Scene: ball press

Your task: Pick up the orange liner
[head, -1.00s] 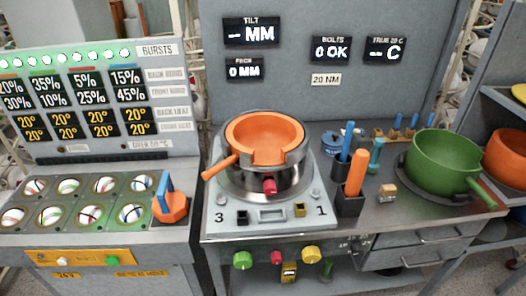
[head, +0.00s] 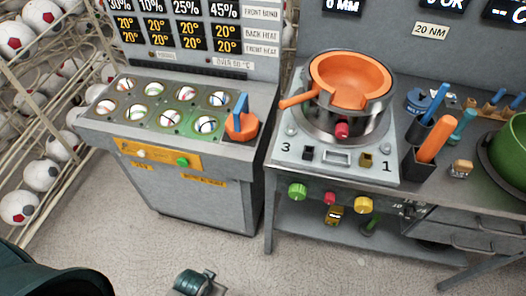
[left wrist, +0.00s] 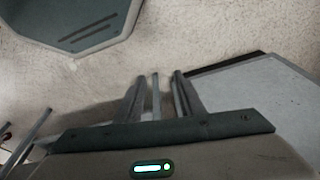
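The orange liner (head: 346,84) is a bowl with a notched front rim and a handle pointing left. It sits in the round metal press seat (head: 333,121) on the bench, in the head view. My left gripper (left wrist: 157,82) shows in the left wrist view over bare floor, its two fingers apart. A thin grey bar shows between them; I cannot tell what it is. The liner is not in that view. My right gripper is in neither current view.
A cabinet with ball wells (head: 165,100) and an orange block with a blue handle (head: 241,122) stands left of the bench. Orange and blue rods stand in dark holders (head: 418,160) right of the press. A green pot (head: 510,150) is farther right. Open floor (head: 120,235) lies in front.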

